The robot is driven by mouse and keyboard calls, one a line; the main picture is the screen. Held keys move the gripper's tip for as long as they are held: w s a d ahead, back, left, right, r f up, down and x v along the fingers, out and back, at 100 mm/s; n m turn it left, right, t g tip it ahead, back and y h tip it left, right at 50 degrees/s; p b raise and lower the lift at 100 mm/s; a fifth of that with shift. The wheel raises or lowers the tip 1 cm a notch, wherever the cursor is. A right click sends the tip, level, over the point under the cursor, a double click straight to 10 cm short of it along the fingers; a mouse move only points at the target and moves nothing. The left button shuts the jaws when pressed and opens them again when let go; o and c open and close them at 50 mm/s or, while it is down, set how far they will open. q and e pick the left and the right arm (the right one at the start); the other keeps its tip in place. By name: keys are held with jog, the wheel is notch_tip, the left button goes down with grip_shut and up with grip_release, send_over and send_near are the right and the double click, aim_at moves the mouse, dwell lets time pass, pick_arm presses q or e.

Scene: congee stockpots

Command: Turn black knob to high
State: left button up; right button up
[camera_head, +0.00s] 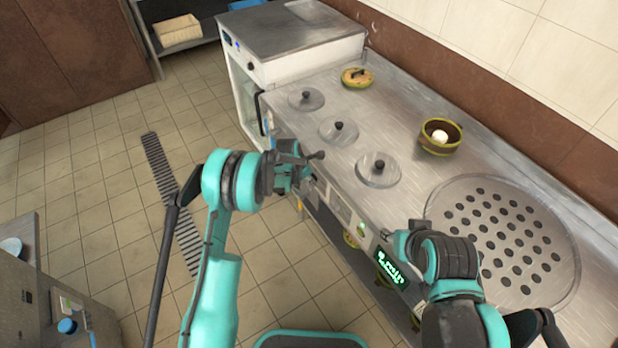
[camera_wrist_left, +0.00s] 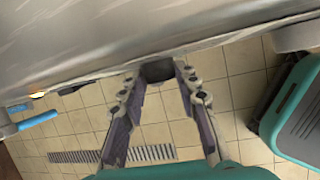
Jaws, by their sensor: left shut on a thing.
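The black knob (camera_wrist_left: 157,70) sits on the front edge of the steel counter in the left wrist view. My left gripper (camera_wrist_left: 157,75) has one finger on each side of it and is shut on it. In the head view my left gripper (camera_head: 305,165) is at the counter's front panel, and its own parts hide the knob there. The knob's setting mark cannot be read. My right gripper (camera_head: 402,240) is by the counter's front edge, near a green-lit display (camera_head: 391,268); its fingers are too unclear to judge.
The steel counter (camera_head: 400,205) holds several round lids (camera_head: 378,170), a pot (camera_head: 440,137) with a white item, a food dish (camera_head: 357,77) and a perforated round plate (camera_head: 500,240). A steel cabinet (camera_head: 290,35) stands at its far end. Tiled floor lies open to the left.

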pick_arm(q)
jog(key=shift+s+d+f+m+t+y, duration=0.1)
jog(key=shift+s+m+t+y, duration=0.1)
jog(key=shift+t+y, duration=0.5)
jog(key=shift+s+d+m+t+y, duration=0.15)
jog(key=shift+t+y, duration=0.25)
jog(key=shift+t, duration=0.6)
jog(key=o, duration=1.2)
jog(key=shift+w, duration=0.1)
jog(key=shift+c, duration=0.2)
jog(key=v, duration=1.2)
